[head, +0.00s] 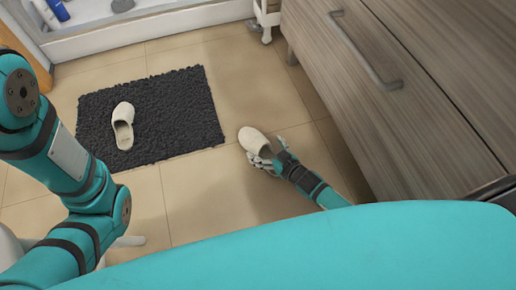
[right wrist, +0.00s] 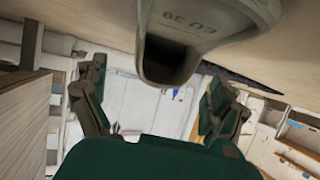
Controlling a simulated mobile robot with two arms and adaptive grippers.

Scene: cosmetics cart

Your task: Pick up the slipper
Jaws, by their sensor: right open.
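A cream slipper (head: 251,139) lies on the tiled floor right of the dark mat, and my right gripper (head: 266,163) is at its open heel end. In the right wrist view the slipper (right wrist: 205,25) fills the upper middle, with its opening and the marking "EU 39" showing. My right gripper (right wrist: 155,95) is open there, its fingers apart below the slipper. I cannot tell whether a finger touches it. A second cream slipper (head: 123,124) lies on the mat. My left arm shows at the left, but its gripper is not in view.
The dark shaggy mat (head: 180,120) lies on the beige tiles. A wooden drawer cabinet (head: 400,90) with a metal handle stands close to the right of my right arm. A white ledge (head: 150,28) with bottles runs along the back.

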